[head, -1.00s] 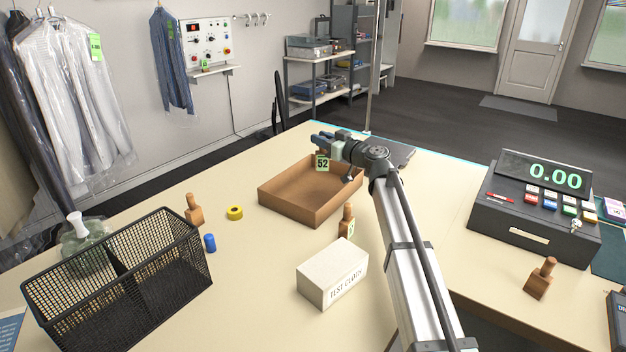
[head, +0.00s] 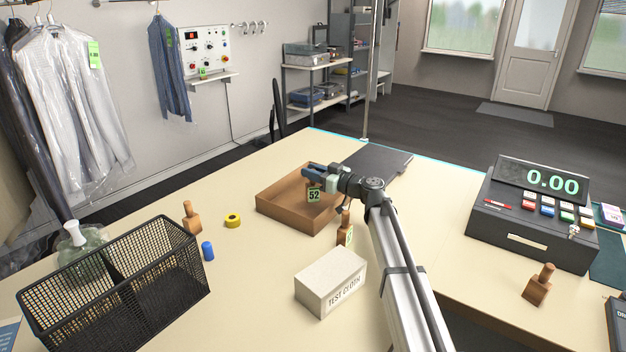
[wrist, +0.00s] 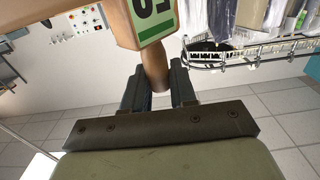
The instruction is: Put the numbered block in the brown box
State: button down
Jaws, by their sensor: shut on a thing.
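The numbered block is a brown wooden piece with a knob and a green tag reading 52 (head: 314,195). My gripper (head: 314,171) is shut on its knob, and the block hangs below the jaws. In the wrist view, the block (wrist: 145,22) shows its green-edged tag, with the knob between the dark fingers of my gripper (wrist: 160,85). The open brown box (head: 278,213) stands on the table. In the head view the block overlaps the box's interior. I cannot tell how high it is above the floor of the box.
Another tagged wooden block (head: 345,230) stands just right of the box. A white TEST CLOTH box (head: 322,276) is in front. A cash register (head: 530,225) is right.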

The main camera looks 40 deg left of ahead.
jog(key=shift+f, duration=1.2)
jog(key=shift+f, duration=0.15)
jog(key=c, duration=0.9)
grip_release()
jog(key=d, duration=1.2)
